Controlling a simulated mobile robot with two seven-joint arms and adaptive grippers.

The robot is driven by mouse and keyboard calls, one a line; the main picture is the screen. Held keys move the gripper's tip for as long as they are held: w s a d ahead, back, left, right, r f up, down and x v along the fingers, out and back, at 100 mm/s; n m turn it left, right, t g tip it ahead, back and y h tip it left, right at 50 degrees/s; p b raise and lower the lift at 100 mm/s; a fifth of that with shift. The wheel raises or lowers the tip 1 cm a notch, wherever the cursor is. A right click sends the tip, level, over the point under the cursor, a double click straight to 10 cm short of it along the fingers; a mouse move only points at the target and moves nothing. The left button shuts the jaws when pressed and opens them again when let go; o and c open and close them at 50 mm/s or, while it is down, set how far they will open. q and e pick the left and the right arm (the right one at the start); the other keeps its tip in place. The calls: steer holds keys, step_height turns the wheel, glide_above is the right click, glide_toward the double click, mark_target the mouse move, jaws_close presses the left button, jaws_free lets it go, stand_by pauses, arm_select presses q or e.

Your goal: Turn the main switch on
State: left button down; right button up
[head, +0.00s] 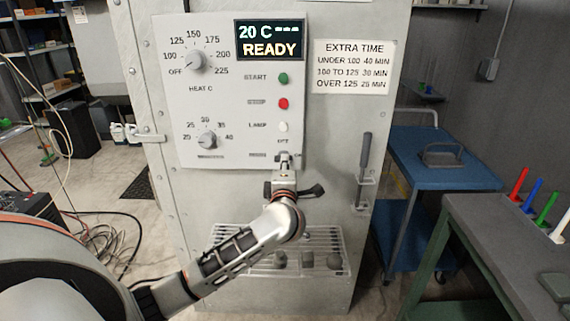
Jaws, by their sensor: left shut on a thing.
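The main switch (283,156) is at the lower right of the white control panel (230,110), below the LAMP button. My left gripper (284,161) reaches up from below and is shut on the switch. The fingers cover most of the switch, so its exact angle is hard to tell. The display (270,40) at the panel's top is lit and reads 20 C and READY. My right gripper is not in view.
Above the switch are a white lamp button (283,127), a red button (283,104) and a green start button (283,78). Dials (195,60) are at left. A blue cart (435,160) and grey table (515,235) stand right.

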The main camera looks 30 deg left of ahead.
arm_select(q)
steer(key=shift+f, duration=0.15)
steer(key=c, duration=2.2)
jaws_free()
steer(key=shift+o, duration=0.2)
steer(key=v, duration=1.2)
steer(key=shift+s, duration=0.15)
